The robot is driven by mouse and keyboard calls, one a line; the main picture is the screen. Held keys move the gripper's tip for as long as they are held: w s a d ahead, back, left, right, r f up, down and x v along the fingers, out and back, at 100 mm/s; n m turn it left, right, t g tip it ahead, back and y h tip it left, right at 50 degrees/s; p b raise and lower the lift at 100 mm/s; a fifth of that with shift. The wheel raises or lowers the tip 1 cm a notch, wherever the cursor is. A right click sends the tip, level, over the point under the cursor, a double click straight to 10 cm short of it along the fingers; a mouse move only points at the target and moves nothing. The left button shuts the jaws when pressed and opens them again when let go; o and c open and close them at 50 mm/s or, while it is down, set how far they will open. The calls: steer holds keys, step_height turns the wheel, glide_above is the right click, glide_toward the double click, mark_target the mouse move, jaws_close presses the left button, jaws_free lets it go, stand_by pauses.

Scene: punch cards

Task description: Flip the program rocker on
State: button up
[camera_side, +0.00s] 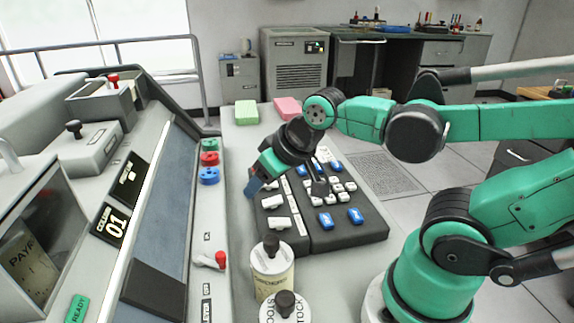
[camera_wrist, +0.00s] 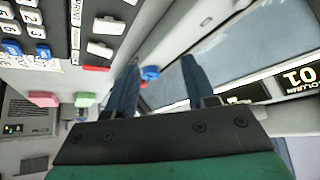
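My gripper (camera_side: 253,188) is above the left edge of the dark keyboard unit (camera_side: 345,238). Its two blue fingers stand apart with nothing between them in the wrist view (camera_wrist: 160,64). White rockers sit in a column on the keyboard's left strip, including a middle one (camera_side: 272,201) and a near one (camera_side: 279,222). White rockers also show at the upper left of the wrist view (camera_wrist: 107,26). My gripper partly hides the far end of that strip in the side view.
A white lever with a red end (camera_side: 210,260) is on the console at left. Red (camera_side: 209,158), green and blue round knobs stand behind it. Two labelled cylinders with dark knobs, one cream (camera_side: 272,268), stand in front of the keyboard. Green and pink card stacks (camera_side: 246,112) lie behind.

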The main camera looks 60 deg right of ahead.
steer(key=shift+o, duration=0.7)
steer(key=w+d+f+m, duration=0.1)
steer(key=d+m, duration=0.1)
steer(key=d, duration=0.1)
steer(key=w+d+f+m+g+h, duration=0.1)
steer(key=d+m, duration=0.2)
steer(key=w+d+f+m+g, duration=0.1)
steer(key=w+d+m, duration=0.1)
steer(key=d+m, duration=0.1)
steer(key=shift+d, duration=0.3)
steer(key=shift+w+d+f+m, duration=0.15)
steer(key=shift+m, duration=0.25)
steer(key=shift+x, duration=2.7)
